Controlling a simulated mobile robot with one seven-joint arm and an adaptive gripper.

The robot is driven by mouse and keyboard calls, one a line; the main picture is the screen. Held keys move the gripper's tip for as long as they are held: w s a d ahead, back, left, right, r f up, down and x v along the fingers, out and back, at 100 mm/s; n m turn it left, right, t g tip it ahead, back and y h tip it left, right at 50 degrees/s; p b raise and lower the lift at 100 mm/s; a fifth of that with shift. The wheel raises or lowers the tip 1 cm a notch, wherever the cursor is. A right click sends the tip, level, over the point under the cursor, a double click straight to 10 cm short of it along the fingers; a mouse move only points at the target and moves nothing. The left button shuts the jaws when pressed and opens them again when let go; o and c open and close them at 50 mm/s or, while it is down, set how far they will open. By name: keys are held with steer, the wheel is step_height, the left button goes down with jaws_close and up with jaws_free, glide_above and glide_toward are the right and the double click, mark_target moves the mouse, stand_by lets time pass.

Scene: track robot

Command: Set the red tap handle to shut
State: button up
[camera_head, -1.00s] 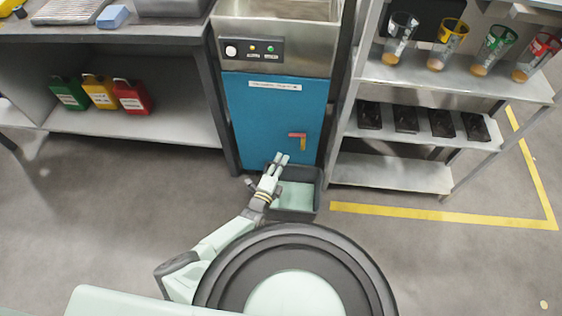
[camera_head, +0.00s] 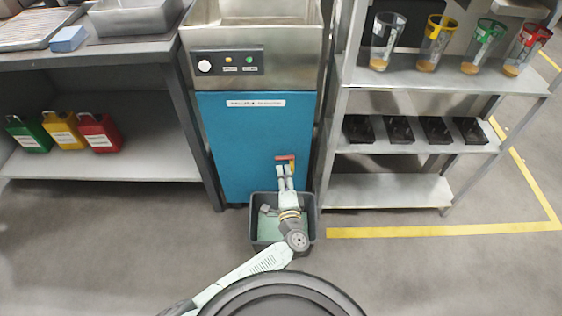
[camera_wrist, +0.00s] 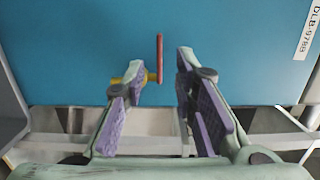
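The red tap handle (camera_head: 285,158) sticks out low on the blue cabinet front (camera_head: 240,140), lying level in the head view. In the wrist view the red handle (camera_wrist: 160,57) shows as a thin upright bar with a yellow piece (camera_wrist: 136,79) beside it. My gripper (camera_head: 285,176) is just below the handle in the head view, reaching up to it. In the wrist view my gripper (camera_wrist: 160,68) is open, with the handle in the gap between its fingers. The left finger partly covers the yellow piece. Contact with the handle cannot be told.
A dark bin (camera_head: 257,236) stands on the floor before the cabinet, under my wrist. A shelf rack (camera_head: 390,192) with cups and black parts is close on the right. A bench (camera_head: 110,170) with coloured cans stands left. Open floor lies in front.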

mark_target(284, 158)
steer(key=w, duration=0.6)
steer(key=shift+w+a, duration=0.2)
steer(key=shift+a, duration=0.2)
jaws_close()
